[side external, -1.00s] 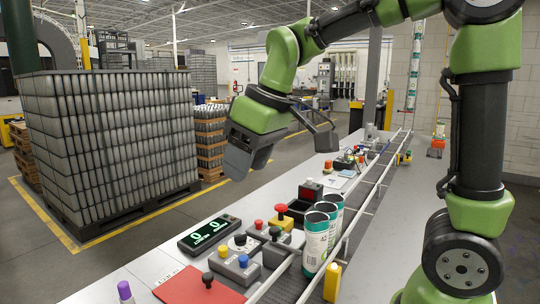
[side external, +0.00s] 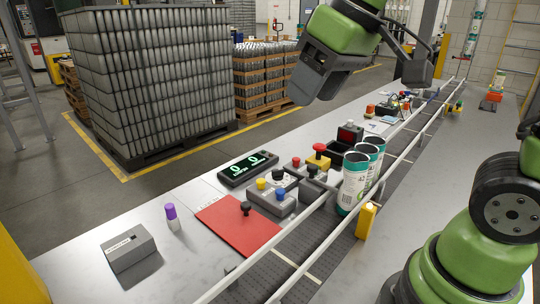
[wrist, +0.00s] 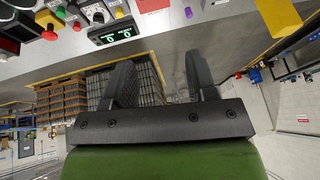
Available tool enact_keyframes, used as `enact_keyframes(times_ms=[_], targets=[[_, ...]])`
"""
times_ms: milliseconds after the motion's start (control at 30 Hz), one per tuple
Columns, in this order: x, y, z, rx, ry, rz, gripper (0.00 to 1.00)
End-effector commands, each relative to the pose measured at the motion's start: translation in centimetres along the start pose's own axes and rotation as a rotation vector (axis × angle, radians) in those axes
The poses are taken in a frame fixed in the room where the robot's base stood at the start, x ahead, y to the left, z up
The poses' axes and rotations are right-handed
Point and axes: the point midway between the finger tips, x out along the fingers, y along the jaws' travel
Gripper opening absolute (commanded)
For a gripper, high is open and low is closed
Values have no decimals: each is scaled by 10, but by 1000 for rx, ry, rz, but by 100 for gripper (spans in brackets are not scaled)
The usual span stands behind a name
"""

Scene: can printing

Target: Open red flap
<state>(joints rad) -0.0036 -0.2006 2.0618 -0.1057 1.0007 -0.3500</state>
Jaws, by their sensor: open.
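The red flap (side external: 238,228) is a flat red panel lying level on the table, with a black knob (side external: 245,207) standing on it. Part of the red flap also shows at the top edge of the wrist view (wrist: 152,5). My gripper (side external: 372,72) is high above the table, in the upper right of the side view, well away from the flap. In the wrist view my gripper (wrist: 160,78) has its two fingers spread apart, with nothing between them.
A button box (side external: 268,200) and a display (side external: 248,168) stand beyond the flap. Several cans (side external: 352,185) stand on the railed conveyor (side external: 310,240) to the right. A purple-capped tube (side external: 171,217) and a grey box (side external: 128,248) are on the left.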

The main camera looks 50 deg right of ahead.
Motion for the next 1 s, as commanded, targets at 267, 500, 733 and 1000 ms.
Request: enact_keyframes(times_ms=[267, 500, 733, 1000], targets=[[59, 11, -52, -230, -143, 18, 52], [155, 28, -82, -513, -310, 2, 52], [230, 42, -79, -709, -424, -35, 52], [260, 47, -71, -768, -458, -51, 52]])
